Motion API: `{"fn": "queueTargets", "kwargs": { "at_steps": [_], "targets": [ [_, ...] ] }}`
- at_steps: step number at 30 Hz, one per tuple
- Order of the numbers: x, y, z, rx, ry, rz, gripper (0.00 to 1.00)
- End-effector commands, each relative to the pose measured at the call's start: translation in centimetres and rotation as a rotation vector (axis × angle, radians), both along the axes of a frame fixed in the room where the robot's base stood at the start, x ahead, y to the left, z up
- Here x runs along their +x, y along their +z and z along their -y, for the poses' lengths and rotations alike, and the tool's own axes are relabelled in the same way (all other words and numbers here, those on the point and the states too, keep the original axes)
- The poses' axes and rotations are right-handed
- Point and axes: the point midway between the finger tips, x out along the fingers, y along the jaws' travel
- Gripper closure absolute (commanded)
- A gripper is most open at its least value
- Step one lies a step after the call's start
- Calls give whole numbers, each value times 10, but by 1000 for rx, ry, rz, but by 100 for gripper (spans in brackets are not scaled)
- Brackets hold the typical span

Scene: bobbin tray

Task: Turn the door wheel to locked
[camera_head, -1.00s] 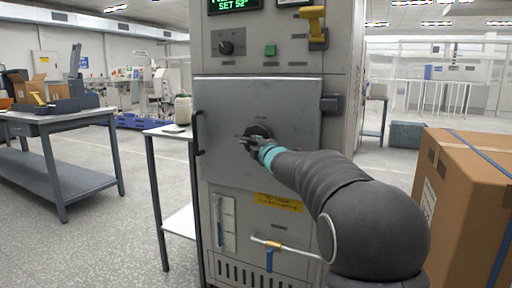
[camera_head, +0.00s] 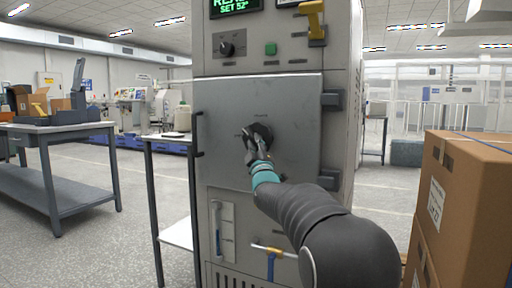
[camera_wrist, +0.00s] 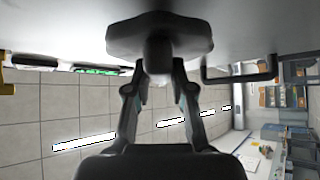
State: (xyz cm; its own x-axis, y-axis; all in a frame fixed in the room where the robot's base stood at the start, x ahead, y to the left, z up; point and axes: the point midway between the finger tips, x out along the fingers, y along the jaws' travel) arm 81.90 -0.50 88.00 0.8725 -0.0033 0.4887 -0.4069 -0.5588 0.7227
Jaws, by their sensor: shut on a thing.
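The door wheel (camera_head: 263,131) is a dark knob on the middle of the grey cabinet door (camera_head: 225,105), which looks closed. In the wrist view the wheel (camera_wrist: 125,35) is a wide, lobed dark shape at the top, with a rounded part sticking out toward me. My gripper (camera_head: 251,150) is at the wheel's lower left side. In the wrist view the fingers of my gripper (camera_wrist: 158,80) stand on both sides of that rounded part and are shut on it. The fingertips and the marks near the wheel are too small to make out clearly.
A black door handle (camera_head: 198,135) is at the door's left edge, and hinges (camera_head: 332,101) are on the right. Cardboard boxes (camera_head: 470,200) stand at the right, a small table (camera_head: 165,145) at the left.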

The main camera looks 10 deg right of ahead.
Motion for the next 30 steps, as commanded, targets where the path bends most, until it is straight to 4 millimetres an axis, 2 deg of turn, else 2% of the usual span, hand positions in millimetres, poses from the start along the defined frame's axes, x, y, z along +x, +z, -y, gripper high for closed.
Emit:
{"fn": "queueTargets", "kwargs": {
  "at_steps": [18, 30],
  "targets": [
    [5, -4, -7, 455, 2, 332, 100],
    [6, -4, -9, 629, 2, 458, 100]
  ]
}}
